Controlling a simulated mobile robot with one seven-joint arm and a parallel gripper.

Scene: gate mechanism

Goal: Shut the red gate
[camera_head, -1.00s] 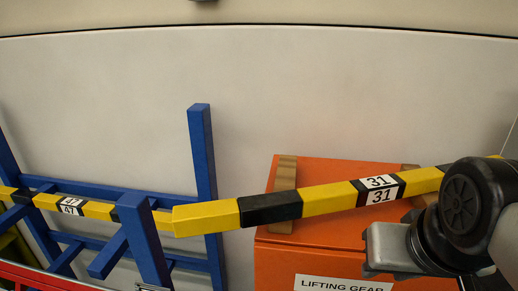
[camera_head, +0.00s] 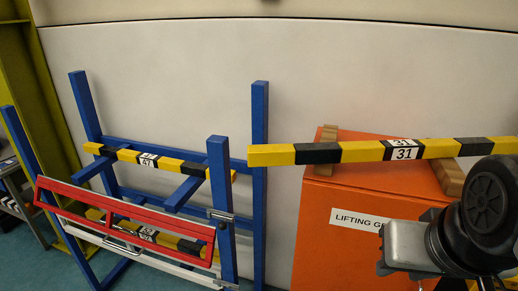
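The red gate (camera_head: 135,209) is a long, flat red frame at the lower left. It spans the front of a blue rack (camera_head: 219,175), its right end at a metal latch or hinge part (camera_head: 222,215) by the front right post. A grey handle (camera_head: 118,244) shows below it. Whether the gate is latched I cannot tell. My arm shows at the lower right, well to the right of the gate. The grey end part (camera_head: 408,247) is visible there, but my fingertips are not clearly seen.
A yellow-and-black bar marked 31 (camera_head: 360,152) lies over an orange box (camera_head: 345,190) labelled "LIFTING GE...", between rack and arm. Another bar marked 47 (camera_head: 165,161) rests in the rack. A grey wall (camera_head: 180,80) stands behind. Teal floor (camera_head: 40,250) shows at left.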

